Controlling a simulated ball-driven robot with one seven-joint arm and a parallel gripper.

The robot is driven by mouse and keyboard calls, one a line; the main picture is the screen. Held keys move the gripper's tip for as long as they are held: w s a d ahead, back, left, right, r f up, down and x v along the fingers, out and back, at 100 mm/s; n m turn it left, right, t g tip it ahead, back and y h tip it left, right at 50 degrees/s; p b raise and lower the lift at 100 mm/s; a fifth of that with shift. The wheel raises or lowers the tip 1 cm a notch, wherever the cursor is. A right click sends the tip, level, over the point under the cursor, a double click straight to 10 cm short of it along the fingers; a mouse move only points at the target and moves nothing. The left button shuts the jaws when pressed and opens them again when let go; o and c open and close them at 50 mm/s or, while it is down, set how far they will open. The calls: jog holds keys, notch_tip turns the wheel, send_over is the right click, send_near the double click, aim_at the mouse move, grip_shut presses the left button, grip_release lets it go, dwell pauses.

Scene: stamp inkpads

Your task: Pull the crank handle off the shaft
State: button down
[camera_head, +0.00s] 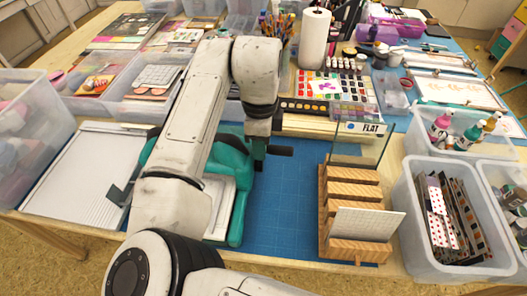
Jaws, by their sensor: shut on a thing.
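A teal machine (237,226) stands on the blue mat, largely hidden behind my arm, with a pale plate on it. My gripper (258,158) points down at the machine's right side and is shut on the crank handle. A dark grip of the crank handle (280,150) sticks out to the right of the fingers. The shaft is hidden behind my arm and gripper, so I cannot tell whether the handle sits on it or is apart from it.
A wooden rack (355,253) with upright clear and white plates stands right of the machine. A clear bin (408,225) of cards is further right. A white board (62,180) lies at left. The blue mat (283,205) is free between machine and rack.

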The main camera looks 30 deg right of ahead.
jog(key=shift+s+d, duration=0.2)
jog(key=shift+d, duration=0.25)
jog(key=shift+s+d+p, duration=0.35)
jog(key=shift+d, duration=0.05)
jog(key=shift+r+p, duration=2.45)
jog(key=shift+r, duration=0.6)
